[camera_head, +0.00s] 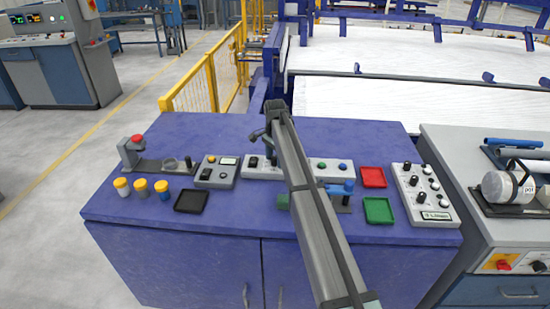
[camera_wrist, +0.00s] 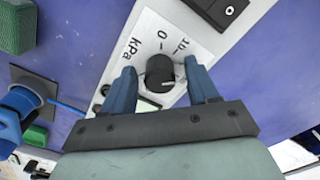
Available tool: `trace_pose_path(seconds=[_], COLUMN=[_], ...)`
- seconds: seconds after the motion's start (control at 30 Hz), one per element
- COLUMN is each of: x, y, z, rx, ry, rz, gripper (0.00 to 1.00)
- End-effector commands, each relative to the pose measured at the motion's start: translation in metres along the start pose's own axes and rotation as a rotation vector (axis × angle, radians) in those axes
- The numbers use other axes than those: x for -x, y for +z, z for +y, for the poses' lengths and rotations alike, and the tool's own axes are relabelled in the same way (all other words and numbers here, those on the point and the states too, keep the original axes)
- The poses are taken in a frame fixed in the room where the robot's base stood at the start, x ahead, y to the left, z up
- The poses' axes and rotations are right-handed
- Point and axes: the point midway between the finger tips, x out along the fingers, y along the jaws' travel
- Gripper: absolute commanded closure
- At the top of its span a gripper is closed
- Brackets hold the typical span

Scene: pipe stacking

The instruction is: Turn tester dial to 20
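The tester dial (camera_wrist: 160,74) is a round black knob on a white panel (camera_wrist: 150,38) with the printed marks 0, 10 and kPa beside it. My gripper (camera_wrist: 160,86) has its two blue fingers apart, one on each side of the dial. Gaps show between the fingers and the knob, so it is not gripped. Where the dial points is not clear, and no mark 20 is visible.
On the blue table (camera_head: 130,205) stand a grey switch box (camera_head: 216,172), a black tray (camera_head: 191,201), red (camera_head: 373,177) and green (camera_head: 379,210) trays, and a knob panel (camera_head: 426,194). A black switch (camera_wrist: 222,10) sits close to the dial.

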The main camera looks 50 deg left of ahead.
Motion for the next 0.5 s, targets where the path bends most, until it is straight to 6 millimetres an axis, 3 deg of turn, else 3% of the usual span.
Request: trace_pose_path(seconds=[0.27, 0.5], x=[0.003, 0.035], y=[0.0, -0.001], z=[0.0, -0.001], rx=[0.0, 0.0], ry=[0.0, -0.002], rz=[0.001, 0.001], gripper=[0.41, 0.41])
